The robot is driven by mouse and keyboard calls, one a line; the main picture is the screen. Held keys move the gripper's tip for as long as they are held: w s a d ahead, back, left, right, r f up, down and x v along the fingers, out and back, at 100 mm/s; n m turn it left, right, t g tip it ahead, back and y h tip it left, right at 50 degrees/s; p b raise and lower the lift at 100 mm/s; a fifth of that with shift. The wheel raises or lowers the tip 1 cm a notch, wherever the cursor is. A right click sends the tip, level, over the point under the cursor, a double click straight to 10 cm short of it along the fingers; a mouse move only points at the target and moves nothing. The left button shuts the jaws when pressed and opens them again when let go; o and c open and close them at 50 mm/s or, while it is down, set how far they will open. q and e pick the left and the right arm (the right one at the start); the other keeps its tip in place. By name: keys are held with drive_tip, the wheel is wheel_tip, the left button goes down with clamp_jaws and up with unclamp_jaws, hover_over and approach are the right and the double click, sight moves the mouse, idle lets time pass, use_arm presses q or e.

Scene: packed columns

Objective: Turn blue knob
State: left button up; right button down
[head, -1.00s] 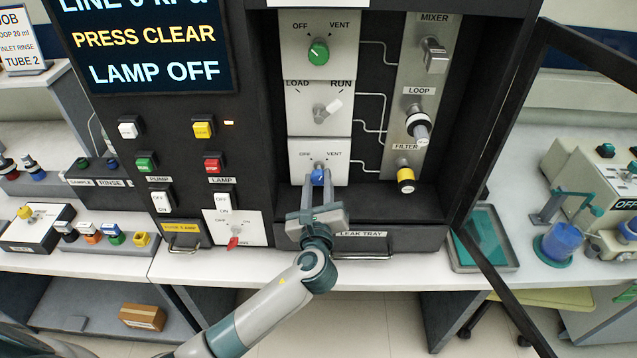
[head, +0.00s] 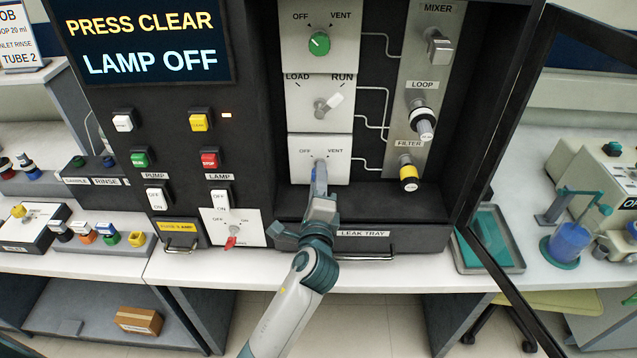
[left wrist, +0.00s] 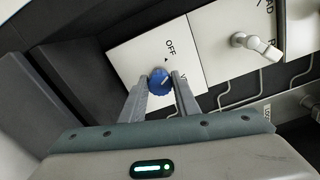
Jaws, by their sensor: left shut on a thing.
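The blue knob (left wrist: 160,82) sits on a white plate marked OFF and VENT (head: 336,176), the lowest of three stacked plates in the dark cabinet. My left gripper (head: 319,174) reaches it from the front and below. In the left wrist view, the fingers of this gripper (left wrist: 161,85) stand on both sides of the knob, shut on it. A pale line on the knob's face slants up and right in that view. In the head view the fingers hide most of the knob. My right gripper is not in view.
Above are a white-handled LOAD/RUN knob (head: 328,104) and a green knob (head: 319,43). A yellow-and-black FILTER knob (head: 408,173) is to the right. The leak tray drawer (head: 400,240) is below. An open dark-framed door (head: 502,125) stands at the right.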

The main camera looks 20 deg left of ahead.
use_arm(q)
drive_tip(key=shift+n+b, duration=0.4)
drive_tip(key=shift+n, duration=1.1)
drive_tip(key=o, duration=1)
drive_tip(key=shift+o, duration=0.2)
drive_tip(key=shift+s+f, duration=0.1)
